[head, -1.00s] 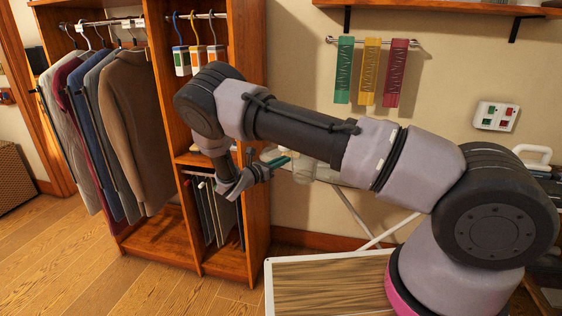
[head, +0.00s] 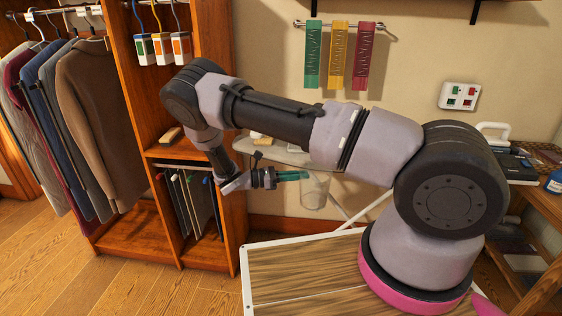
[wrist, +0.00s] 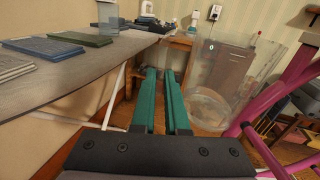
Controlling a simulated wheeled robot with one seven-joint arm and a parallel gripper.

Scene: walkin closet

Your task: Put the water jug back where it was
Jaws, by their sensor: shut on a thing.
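The water jug (head: 314,192) is a clear, see-through vessel at the fingertips of my gripper (head: 304,176) in the head view. It hangs in the air just below the ironing board's edge and looks roughly upright. In the wrist view the jug (wrist: 216,88) stands large to the right of the green fingers. My gripper (wrist: 162,76) is shut on the jug there, with a narrow gap between the fingers. The exact part gripped, probably a clear handle, is hard to make out.
The ironing board (wrist: 70,78) lies left of my gripper, with a blue folded item (wrist: 42,48), a green one (wrist: 80,38) and a clear glass (wrist: 108,16) on it. A wooden wardrobe (head: 219,215) stands left. A wooden shelf (head: 535,215) is right.

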